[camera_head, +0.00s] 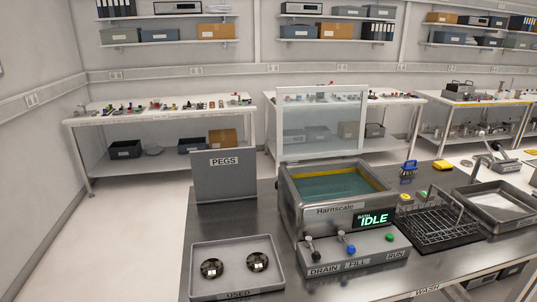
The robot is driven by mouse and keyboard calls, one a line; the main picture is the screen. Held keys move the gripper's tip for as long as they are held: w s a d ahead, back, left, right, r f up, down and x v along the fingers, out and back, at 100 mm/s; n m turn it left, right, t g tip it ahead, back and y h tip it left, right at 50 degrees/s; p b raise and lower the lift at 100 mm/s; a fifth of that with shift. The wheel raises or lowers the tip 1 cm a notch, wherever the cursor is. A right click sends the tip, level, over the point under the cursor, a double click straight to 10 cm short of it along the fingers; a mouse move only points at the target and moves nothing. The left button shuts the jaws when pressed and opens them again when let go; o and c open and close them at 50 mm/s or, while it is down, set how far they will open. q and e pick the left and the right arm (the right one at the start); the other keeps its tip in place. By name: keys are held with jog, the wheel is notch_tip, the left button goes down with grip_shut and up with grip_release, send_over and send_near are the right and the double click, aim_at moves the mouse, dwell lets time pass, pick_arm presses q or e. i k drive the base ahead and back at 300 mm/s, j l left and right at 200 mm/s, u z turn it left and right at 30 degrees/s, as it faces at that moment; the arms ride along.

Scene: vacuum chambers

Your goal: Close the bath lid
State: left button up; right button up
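The bath (314,222) is a metal box on the bench, labelled Harnscale, with teal liquid inside and a yellow line along its inner rim. Its lid (321,126) is a clear panel in a pale frame. The lid stands upright at the bath's back edge, so the bath is open on top. A green display on the bath's front reads IDLE. Levers and knobs marked DRAIN, FILL and RUN sit on the front panel (357,252). Neither of my grippers is in view.
A tray (205,258) labelled USED holds two dark round parts at front left. A PEGS box (224,178) stands behind it. A black wire rack (440,226) and a metal basin (500,204) are right of the bath. Other benches and shelves line the back wall.

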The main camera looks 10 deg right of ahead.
aim_at(364, 88)
jog(key=i+j+u, duration=0.35)
jog(key=j, duration=0.35)
jog(key=i+j+u, duration=0.35)
jog(key=j, duration=0.25)
jog(key=i+j+u, duration=0.35)
jog(key=i, duration=0.25)
jog(key=i+j+z, duration=0.25)
jog(key=i, duration=0.25)
jog(key=i+j+z, duration=0.25)
jog(key=i, duration=0.2)
jog(key=i+z, duration=0.25)
jog(key=z, duration=0.2)
jog(key=i+z, duration=0.3)
jog(key=z, duration=0.15)
jog(key=i+j+z, duration=0.15)
jog(key=z, duration=0.3)
jog(key=i+j+z, duration=0.25)
jog(key=z, duration=0.2)
jog(key=i+j+z, duration=0.25)
jog(key=z, duration=0.2)
jog(key=i+j+z, duration=0.2)
jog(key=j+z, duration=0.2)
jog(key=i+j+z, duration=0.15)
jog(key=j+z, duration=0.65)
jog(key=i+j+z, duration=0.1)
jog(key=j+z, duration=0.35)
jog(key=i+j, duration=0.25)
jog(key=j, duration=0.2)
jog(key=i+j, duration=0.25)
jog(key=j, duration=0.2)
